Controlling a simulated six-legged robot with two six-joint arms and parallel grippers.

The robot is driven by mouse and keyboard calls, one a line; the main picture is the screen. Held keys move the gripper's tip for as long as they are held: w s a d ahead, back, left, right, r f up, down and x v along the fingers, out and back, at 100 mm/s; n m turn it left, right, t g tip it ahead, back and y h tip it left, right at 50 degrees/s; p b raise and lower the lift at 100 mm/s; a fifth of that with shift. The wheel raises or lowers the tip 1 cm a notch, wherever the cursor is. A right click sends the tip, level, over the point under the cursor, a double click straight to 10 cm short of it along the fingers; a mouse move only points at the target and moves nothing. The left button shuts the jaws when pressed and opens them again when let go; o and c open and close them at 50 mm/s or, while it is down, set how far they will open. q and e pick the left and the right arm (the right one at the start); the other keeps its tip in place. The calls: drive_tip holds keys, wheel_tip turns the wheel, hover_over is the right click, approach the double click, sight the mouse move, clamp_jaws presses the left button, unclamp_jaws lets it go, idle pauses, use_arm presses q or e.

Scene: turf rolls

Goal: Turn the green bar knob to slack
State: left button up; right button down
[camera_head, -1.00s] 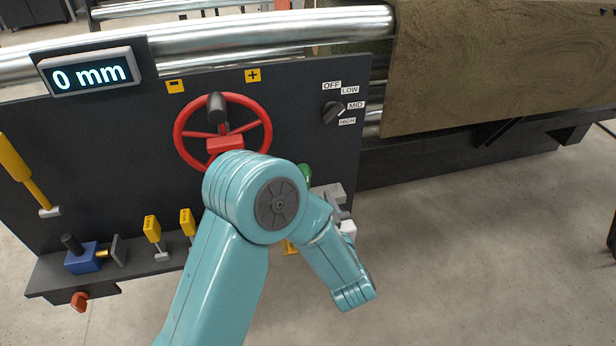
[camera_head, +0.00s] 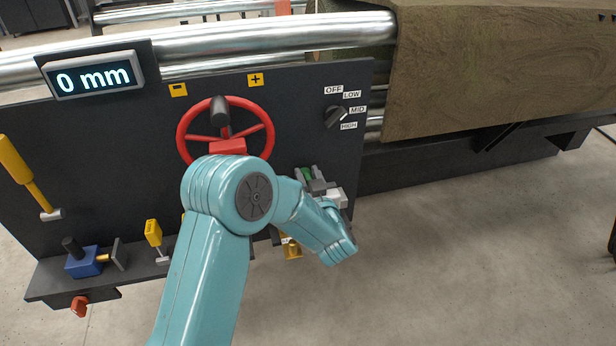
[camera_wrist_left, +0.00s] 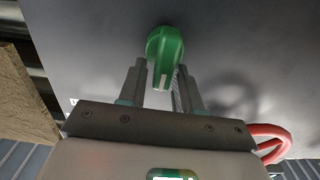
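The green bar knob (camera_head: 308,174) sits on the dark panel, right of and below the red handwheel. In the head view it is mostly hidden by my left gripper (camera_head: 310,177). In the left wrist view the knob (camera_wrist_left: 165,52) shows clearly, its bar pointing toward the gripper. My left gripper (camera_wrist_left: 161,70) is open, one finger on each side of the bar. The fingertips are at or close to the knob; a gap shows on the left, and I cannot tell if the right finger touches. The words around the knob are hidden. My right gripper is not in view.
The red handwheel (camera_head: 226,110) is close above my left arm. A black selector knob (camera_head: 336,116) is at upper right. The display (camera_head: 93,76) reads 0 mm. Yellow-handled levers (camera_head: 153,233) and a blue part (camera_head: 84,262) are at lower left. Open floor lies at right.

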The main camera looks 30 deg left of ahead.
use_arm(q)
drive_tip(key=shift+m, duration=0.3)
drive_tip(key=m, duration=0.1)
drive_tip(key=m+p, duration=0.2)
drive_tip(key=shift+w+d, duration=0.3)
clamp_jaws()
drive_tip(key=shift+f+m, duration=0.25)
drive_tip(key=shift+m, duration=0.25)
drive_tip(key=shift+f, duration=0.2)
drive_tip(key=o, duration=0.7)
unclamp_jaws()
drive_tip(key=shift+o, duration=0.2)
drive_tip(key=shift+r, duration=0.15)
drive_tip(key=shift+d+r, duration=0.1)
drive_tip(key=shift+d, duration=0.1)
drive_tip(key=p+v, duration=0.1)
drive_tip(key=v, duration=1.5)
